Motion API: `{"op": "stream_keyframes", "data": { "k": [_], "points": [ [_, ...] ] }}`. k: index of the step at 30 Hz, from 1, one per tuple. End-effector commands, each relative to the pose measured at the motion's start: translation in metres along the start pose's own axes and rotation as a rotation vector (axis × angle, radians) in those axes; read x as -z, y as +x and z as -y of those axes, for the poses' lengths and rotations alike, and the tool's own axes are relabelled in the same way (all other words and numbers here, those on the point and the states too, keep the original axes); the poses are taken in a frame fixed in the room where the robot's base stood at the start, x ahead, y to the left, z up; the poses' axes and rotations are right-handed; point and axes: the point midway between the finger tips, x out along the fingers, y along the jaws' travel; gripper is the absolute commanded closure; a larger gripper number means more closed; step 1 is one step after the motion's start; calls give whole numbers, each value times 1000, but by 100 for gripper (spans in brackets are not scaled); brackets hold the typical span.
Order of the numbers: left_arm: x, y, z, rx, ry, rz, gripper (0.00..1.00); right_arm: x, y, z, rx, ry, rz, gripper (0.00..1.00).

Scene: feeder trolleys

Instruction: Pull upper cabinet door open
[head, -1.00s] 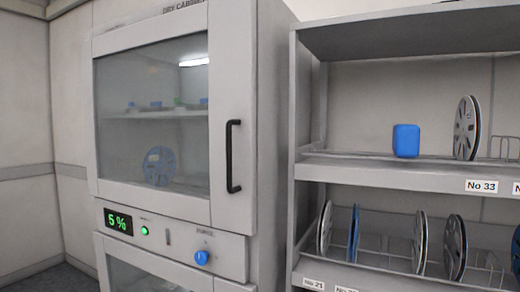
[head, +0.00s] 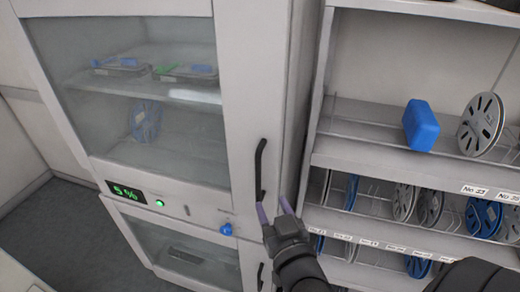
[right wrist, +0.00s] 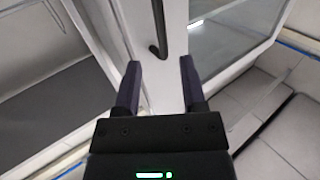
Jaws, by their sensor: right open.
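The upper cabinet door (head: 228,100) has a glass window and is closed. Its black vertical handle (head: 260,168) is on the door's right side; the handle's end also shows in the right wrist view (right wrist: 157,35). My right gripper (head: 271,210) is open and empty, with its two fingers at the lower end of the handle in the head view. In the right wrist view the fingertips (right wrist: 160,68) lie either side of the line of the handle, and the handle's end is a little beyond them. I cannot tell if they touch. My left gripper is not in view.
A shelf rack (head: 385,155) with reels and a blue box (head: 420,125) stands close to the right of the cabinet. Below the door are a green display (head: 126,191) and a blue knob (head: 226,229). A lower glass door (head: 185,250) is shut.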

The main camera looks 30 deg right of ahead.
Motion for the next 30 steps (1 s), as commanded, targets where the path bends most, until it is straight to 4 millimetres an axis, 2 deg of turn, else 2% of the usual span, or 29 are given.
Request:
{"op": "stream_keyframes", "data": {
  "k": [1,9,12,17,24,25,30],
  "points": [
    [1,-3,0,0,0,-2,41,6,4,-1,-2,0,-10,47],
    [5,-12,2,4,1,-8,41,4,66,-1,-2,-2,-11,47],
    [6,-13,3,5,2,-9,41,3,82,-1,-2,-1,-9,47],
    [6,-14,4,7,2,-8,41,2,96,-1,-2,-1,-8,47],
    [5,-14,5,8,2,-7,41,2,98,-1,-2,0,-7,47],
    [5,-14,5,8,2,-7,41,2,98,-1,-1,0,-7,49],
    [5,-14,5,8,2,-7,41,2,98,0,-1,0,-7,85]
  ]
}}
